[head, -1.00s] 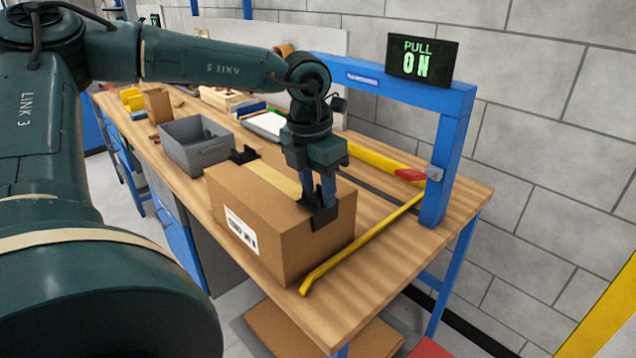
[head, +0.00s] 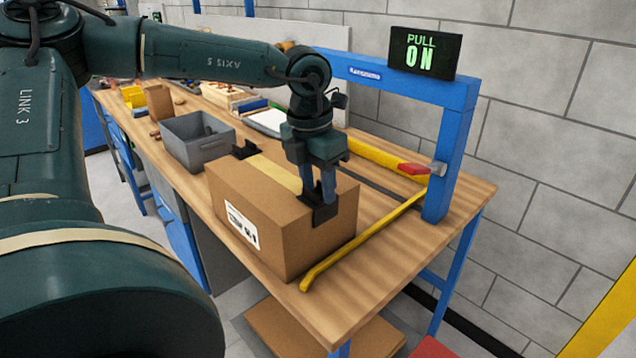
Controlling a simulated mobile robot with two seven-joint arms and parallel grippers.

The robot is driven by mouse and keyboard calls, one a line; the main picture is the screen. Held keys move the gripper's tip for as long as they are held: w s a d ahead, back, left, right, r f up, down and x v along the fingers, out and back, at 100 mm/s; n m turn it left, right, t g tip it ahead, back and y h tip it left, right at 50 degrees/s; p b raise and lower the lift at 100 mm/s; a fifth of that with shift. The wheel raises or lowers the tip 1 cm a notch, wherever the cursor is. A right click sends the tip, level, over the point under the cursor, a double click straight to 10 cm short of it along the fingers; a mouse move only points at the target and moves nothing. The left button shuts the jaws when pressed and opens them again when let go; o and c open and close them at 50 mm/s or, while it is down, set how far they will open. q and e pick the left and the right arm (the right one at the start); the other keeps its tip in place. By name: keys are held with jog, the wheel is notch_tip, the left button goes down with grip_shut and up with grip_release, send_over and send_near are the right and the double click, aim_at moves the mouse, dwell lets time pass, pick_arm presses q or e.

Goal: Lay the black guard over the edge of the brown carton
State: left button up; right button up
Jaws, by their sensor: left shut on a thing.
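The brown carton (head: 255,207) stands closed on the wooden bench, with a tan tape strip along its top and a white label on its front side. A black guard (head: 324,214) sits at the carton's right top edge, with one flap hanging down the right side. My left gripper (head: 325,198) points down over that edge, its fingers shut on the guard. Another black guard (head: 244,150) sits at the carton's far left top edge. Whether the held guard lies fully flat on the carton is hard to tell. My right gripper is not in view.
A yellow bar (head: 345,255) lies on the bench right of the carton, near a blue frame (head: 447,150) with a "PULL ON" sign (head: 424,53). A grey bin (head: 196,142) stands behind the carton at left. Bare bench (head: 465,195) shows at the right.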

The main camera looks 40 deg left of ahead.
pick_arm(q)
jog(key=o, duration=1)
jog(key=shift+o, duration=0.3)
jog(key=shift+r, duration=0.3)
notch_tip(320, 180, up, 12)
jog(key=s, duration=0.1)
jog(key=shift+s+r, duration=0.25)
jog(key=shift+s, duration=0.05)
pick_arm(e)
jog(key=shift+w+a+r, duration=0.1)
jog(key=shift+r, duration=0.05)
